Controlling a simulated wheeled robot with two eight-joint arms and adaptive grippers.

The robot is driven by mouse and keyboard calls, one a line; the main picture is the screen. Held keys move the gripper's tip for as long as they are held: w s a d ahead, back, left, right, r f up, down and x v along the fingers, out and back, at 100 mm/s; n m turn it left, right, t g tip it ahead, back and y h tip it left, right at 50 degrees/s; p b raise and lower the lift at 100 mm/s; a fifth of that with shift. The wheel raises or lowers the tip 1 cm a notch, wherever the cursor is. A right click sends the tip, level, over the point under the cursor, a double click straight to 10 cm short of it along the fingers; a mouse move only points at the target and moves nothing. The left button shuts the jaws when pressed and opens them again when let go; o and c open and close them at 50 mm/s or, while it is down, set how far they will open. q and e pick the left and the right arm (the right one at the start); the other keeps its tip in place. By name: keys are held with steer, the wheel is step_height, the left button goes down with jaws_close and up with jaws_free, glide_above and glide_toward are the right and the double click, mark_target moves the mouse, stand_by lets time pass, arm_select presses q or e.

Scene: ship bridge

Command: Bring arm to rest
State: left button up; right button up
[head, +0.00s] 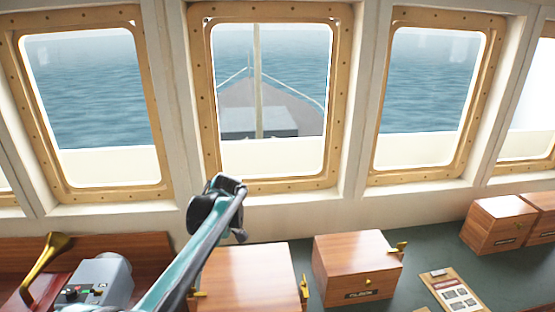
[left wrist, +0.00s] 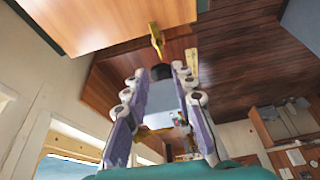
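My left arm (head: 205,245) comes up from the bottom of the head view and ends at a dark joint in front of the middle window; its gripper is not visible there. In the left wrist view my left gripper (left wrist: 158,75) has its two fingers spread apart. A grey control box (left wrist: 165,100) shows between and beyond the fingers, with no visible contact; the depth is hard to judge. The same kind of grey box (head: 100,280) sits at the lower left of the head view. My right arm and gripper are not in view.
A gold lever (head: 42,268) stands beside the grey box. Wooden boxes (head: 355,265) with gold handles sit along the dark green counter (head: 415,258). A clipboard (head: 455,293) lies on it. Windows (head: 270,100) line the wall behind. A wooden surface (left wrist: 110,20) shows close by in the wrist view.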

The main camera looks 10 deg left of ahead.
arm_select(q)
steer(key=s+d+f+m+t+h+b, duration=0.2)
steer(key=s+d+f+m+t+b, duration=0.2)
steer(key=s+f+m, duration=0.3)
steer(key=s+d+f+m+t+h+b, duration=0.2)
steer(key=s+d+f+m+t+b, duration=0.2)
steer(key=s+m, duration=0.8)
step_height(320, 180, down, 4)
steer(key=shift+s+d+r+m+b, duration=0.2)
steer(key=shift+d+m+b, duration=0.4)
steer(key=shift+d, duration=0.4)
